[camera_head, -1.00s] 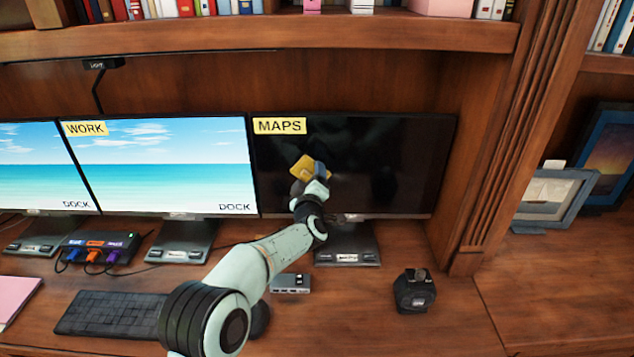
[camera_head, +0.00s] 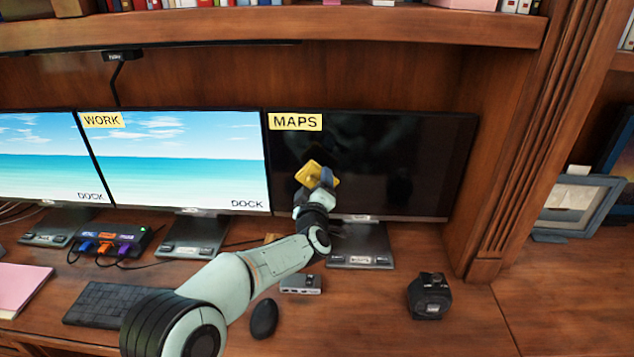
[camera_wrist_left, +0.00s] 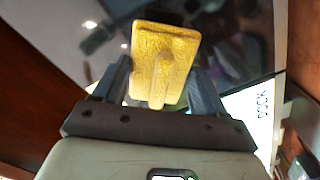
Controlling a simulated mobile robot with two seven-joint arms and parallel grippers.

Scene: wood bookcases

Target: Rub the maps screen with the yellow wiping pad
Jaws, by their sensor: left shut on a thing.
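The maps screen (camera_head: 400,160) is the dark monitor on the right, with a yellow MAPS label at its upper left corner. My left gripper (camera_head: 322,182) is shut on the yellow wiping pad (camera_head: 314,174) in front of the left part of this screen. In the left wrist view the pad (camera_wrist_left: 160,62) sits between the two fingers of the left gripper (camera_wrist_left: 165,85), with the dark screen behind it. I cannot tell whether the pad touches the screen. My right gripper is not in view.
Left of it stands the WORK monitor (camera_head: 170,160), lit with a beach picture. A small hub (camera_head: 300,283), a mouse (camera_head: 264,318), a keyboard (camera_head: 115,304) and a black device (camera_head: 429,296) lie on the desk. A shelf (camera_head: 400,30) runs above.

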